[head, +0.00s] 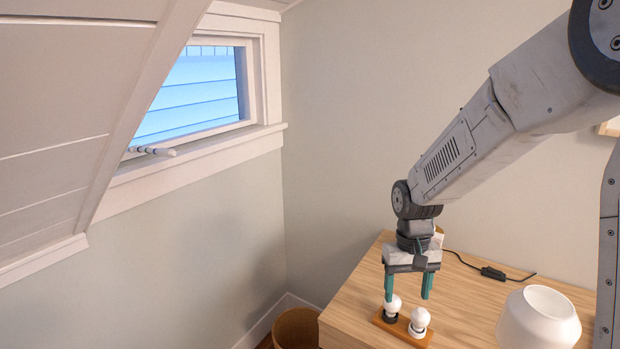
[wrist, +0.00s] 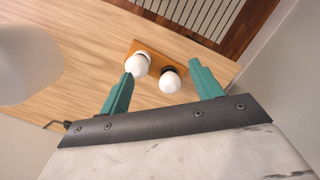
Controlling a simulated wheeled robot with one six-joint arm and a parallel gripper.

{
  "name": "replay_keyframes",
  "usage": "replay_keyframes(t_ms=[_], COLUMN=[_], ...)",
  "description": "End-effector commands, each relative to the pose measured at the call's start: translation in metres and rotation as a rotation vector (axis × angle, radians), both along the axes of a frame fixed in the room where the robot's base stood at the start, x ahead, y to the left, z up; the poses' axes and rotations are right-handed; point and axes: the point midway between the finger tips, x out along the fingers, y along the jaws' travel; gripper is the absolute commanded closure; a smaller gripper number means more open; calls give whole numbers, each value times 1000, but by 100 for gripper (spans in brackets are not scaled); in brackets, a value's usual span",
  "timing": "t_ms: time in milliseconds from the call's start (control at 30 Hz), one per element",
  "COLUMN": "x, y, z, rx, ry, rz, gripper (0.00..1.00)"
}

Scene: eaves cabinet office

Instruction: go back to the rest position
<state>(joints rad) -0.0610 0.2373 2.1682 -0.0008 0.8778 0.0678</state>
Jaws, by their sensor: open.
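My gripper (head: 408,296) is open, with its teal fingers pointing down over the desk. One bulb (head: 393,304) is just under the left finger, and the other bulb (head: 419,319) is nearer the camera, to the right. In the wrist view my gripper (wrist: 160,70) has nothing held between its fingers. One bulb (wrist: 137,65) shows close to the left fingertip and the other (wrist: 169,82) lies between the fingers. I cannot tell whether a finger touches a bulb.
A white lamp shade (head: 540,318) stands on the wooden desk (head: 467,300) at right, with a black cord and switch (head: 493,273) behind. A wicker basket (head: 296,328) is on the floor left of the desk. The sloped ceiling and window (head: 195,95) are at left.

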Motion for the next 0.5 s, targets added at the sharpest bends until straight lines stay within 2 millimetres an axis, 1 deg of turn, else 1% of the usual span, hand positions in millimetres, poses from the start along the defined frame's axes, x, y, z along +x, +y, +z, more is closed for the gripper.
replay_keyframes(t_ms=[33,167,267,300,367,400,500], x=[-15,-56,-89,-103,-124,-138,-170], y=[-2,-7,-11,-13,-15,-16,-20], z=[15,47,73,83,96,104,121], rx=[1,1,3,4,5,6,6], ry=[6,24,21,17,7,1,-27], rz=[4,15,20,21,25,25,25], gripper=[35,35,35,35,35,35,35])
